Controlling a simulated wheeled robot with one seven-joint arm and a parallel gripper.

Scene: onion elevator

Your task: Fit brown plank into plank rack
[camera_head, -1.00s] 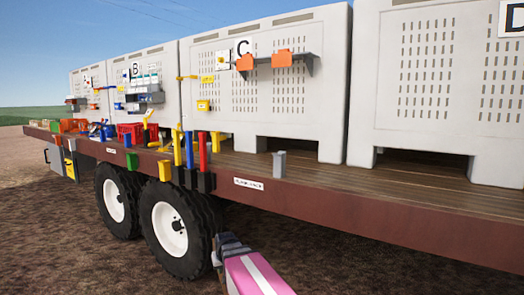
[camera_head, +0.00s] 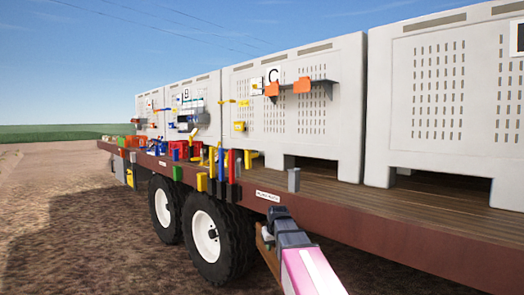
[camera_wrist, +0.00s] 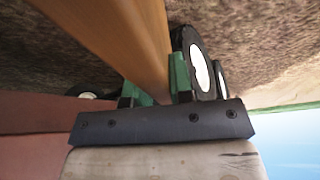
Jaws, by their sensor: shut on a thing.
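The brown plank (camera_wrist: 115,35) is in my gripper (camera_wrist: 158,85), between its two green fingertips in the wrist view, and runs away toward the upper left. In the head view only a short piece of the plank (camera_head: 265,242) shows beside my gripper (camera_head: 272,226), below the trailer's edge and right of the wheels. A small label (camera_head: 267,196) is on the trailer edge above it, its text too small to read surely. Left of the label, upright coloured planks (camera_head: 231,165) stand in black holders (camera_head: 225,190), which look like the plank rack. Its free slots cannot be made out.
A long trailer (camera_head: 350,222) with a brown side carries large grey bins (camera_head: 295,110). A small grey block (camera_head: 293,180) stands on its edge. Black wheels (camera_head: 205,235) are below. Open dirt ground (camera_head: 70,225) lies at left.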

